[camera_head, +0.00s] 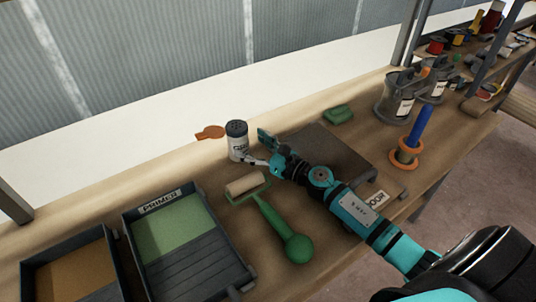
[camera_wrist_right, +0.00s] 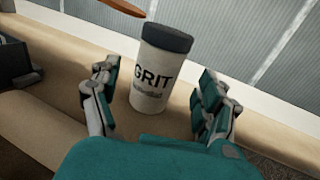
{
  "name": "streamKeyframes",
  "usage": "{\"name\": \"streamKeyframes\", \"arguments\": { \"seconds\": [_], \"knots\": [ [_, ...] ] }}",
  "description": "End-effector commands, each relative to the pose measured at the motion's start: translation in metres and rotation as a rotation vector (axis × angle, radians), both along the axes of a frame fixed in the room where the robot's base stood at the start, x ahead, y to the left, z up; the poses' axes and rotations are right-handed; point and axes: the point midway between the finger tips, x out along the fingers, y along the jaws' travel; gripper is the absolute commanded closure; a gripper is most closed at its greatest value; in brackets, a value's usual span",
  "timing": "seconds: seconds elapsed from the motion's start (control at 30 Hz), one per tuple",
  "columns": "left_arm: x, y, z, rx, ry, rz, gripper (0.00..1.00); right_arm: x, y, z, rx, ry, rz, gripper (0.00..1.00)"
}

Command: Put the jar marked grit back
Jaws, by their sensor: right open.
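The grit jar (camera_head: 237,147) is white with a dark lid and stands upright on the bench near its back edge. In the right wrist view the jar (camera_wrist_right: 156,72) shows the label GRIT facing me. My right gripper (camera_head: 257,149) is open at the jar. In the right wrist view its fingers (camera_wrist_right: 158,100) are spread to the left and right of the jar, with a gap on each side. I see no contact. My left gripper is not in view.
A green-handled roller (camera_head: 272,217) lies in front of the jar. A PRIMER tray (camera_head: 173,232) and another tray (camera_head: 70,270) stand at the left. An orange flat piece (camera_head: 210,132) lies behind the jar. A dark board (camera_head: 325,150), a green block (camera_head: 338,114) and grey cans (camera_head: 396,96) are to the right.

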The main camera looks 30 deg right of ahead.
Motion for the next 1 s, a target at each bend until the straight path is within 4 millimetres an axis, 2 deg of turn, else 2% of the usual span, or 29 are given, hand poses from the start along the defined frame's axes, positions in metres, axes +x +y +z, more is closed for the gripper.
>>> {"name": "streamKeyframes", "arguments": {
  "seconds": [0.03, 0.2, 0.4, 1.0],
  "knots": [
    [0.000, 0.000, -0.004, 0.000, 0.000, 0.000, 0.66, -0.012, -0.004, -0.003, -0.003, 0.003, 0.003, 0.21],
    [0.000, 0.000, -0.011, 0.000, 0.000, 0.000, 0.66, -0.041, -0.016, -0.003, -0.002, 0.002, 0.002, 0.21],
    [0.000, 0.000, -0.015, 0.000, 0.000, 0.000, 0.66, -0.059, -0.024, -0.001, 0.000, 0.001, 0.001, 0.21],
    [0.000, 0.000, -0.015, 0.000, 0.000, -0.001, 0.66, -0.062, -0.025, 0.000, -0.001, -0.001, 0.001, 0.21]
  ]
}}
